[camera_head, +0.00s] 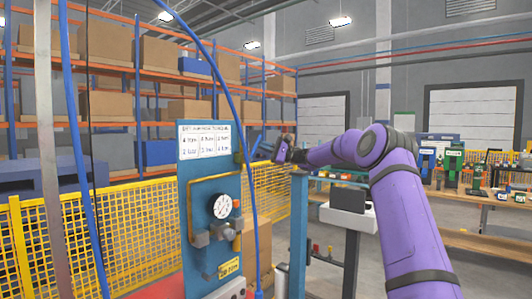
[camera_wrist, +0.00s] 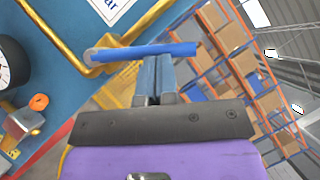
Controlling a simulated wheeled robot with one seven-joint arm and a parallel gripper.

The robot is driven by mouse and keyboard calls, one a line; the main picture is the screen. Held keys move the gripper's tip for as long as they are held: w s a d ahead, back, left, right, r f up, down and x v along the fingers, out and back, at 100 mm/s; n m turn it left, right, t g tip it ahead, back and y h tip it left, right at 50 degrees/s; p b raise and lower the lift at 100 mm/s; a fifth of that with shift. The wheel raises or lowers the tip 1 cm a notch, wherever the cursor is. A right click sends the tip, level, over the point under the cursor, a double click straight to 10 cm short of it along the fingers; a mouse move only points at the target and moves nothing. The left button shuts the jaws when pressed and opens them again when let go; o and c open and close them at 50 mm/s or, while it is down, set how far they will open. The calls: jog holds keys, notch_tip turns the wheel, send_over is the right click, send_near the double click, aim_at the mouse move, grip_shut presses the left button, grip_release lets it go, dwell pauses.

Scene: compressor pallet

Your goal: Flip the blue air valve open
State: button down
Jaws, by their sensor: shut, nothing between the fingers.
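The blue air valve lever (camera_head: 256,142) sits at the upper right edge of the blue panel (camera_head: 209,169), beside a brass pipe. In the wrist view the lever (camera_wrist: 150,51) runs almost level from its pivot on the brass pipe at left, its free end pointing right. My gripper (camera_head: 275,152) is just right of the lever in the head view. In the wrist view my fingers (camera_wrist: 155,62) are shut and empty, their tips right at the lever's middle. I cannot tell whether they touch it.
A round gauge (camera_head: 222,206) and pipe fittings sit lower on the panel. A blue hose (camera_head: 247,180) hangs in front of it. A yellow mesh fence (camera_head: 140,225) and loaded racks stand behind. A blue post (camera_head: 299,230) stands right of the panel.

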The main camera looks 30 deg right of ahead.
aim_at(259, 140)
jog(key=shift+s+a+r+n+g+h, duration=0.2)
jog(key=shift+a+r+n+g+h, duration=0.25)
jog(key=shift+n, duration=0.6)
jog(key=shift+s+a+r+n+g+h, duration=0.2)
jog(key=shift+a+r+n+g, duration=0.35)
jog(key=shift+n, duration=0.55)
jog(key=shift+s+a+r+n+g+h, duration=0.25)
jog(key=shift+a+n+g, duration=0.4)
jog(key=shift+n, duration=0.4)
jog(key=shift+w, duration=0.1)
